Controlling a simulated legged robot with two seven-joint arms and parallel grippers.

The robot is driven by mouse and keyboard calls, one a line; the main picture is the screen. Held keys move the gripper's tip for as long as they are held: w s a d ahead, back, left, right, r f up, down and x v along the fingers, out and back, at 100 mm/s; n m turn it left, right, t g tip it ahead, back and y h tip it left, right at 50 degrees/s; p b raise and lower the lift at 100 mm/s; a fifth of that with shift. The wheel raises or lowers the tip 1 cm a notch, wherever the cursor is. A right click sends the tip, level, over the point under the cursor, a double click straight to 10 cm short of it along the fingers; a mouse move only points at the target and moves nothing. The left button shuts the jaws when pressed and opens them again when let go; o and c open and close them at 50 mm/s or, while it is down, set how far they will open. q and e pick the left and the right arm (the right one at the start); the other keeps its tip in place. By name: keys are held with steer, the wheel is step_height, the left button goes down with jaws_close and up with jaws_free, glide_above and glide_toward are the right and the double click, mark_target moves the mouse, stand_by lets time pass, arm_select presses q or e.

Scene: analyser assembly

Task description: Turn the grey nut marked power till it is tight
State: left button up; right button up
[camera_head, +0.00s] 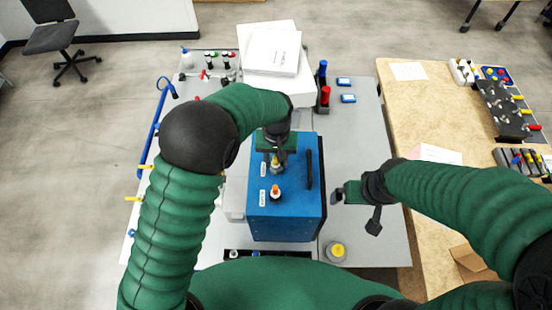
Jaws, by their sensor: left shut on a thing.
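A blue box (290,220) stands on the grey table, with a black handle on its right side. Two fittings with small white labels are on its top; the label print is too small to read. My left gripper (277,165) points down over the far fitting and is shut on the grey nut (277,170) there, which it largely hides. The nearer fitting (275,192) has an orange tip and stands free. My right gripper (338,195) hangs to the right of the box, apart from it; its finger gap is not clear.
White boxes (272,55) stand behind the blue box. Red and blue bottles (324,95) are at the back right. A yellow-topped round item (337,250) sits at the front. The grey table (360,150) is clear right of the box; a wooden table adjoins it.

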arm_select(q)
steer(key=shift+a, duration=0.1)
jaws_close()
steer(key=m, duration=0.5)
steer(key=m+p, duration=0.1)
steer(key=m, duration=0.3)
steer(key=shift+s+d+r, duration=0.15)
steer(key=shift+d, duration=0.1)
steer(key=o, duration=0.6)
jaws_free()
steer(key=shift+m, duration=0.7)
steer(key=shift+c, duration=0.2)
steer(key=shift+o, duration=1)
steer(key=shift+s+a, duration=0.1)
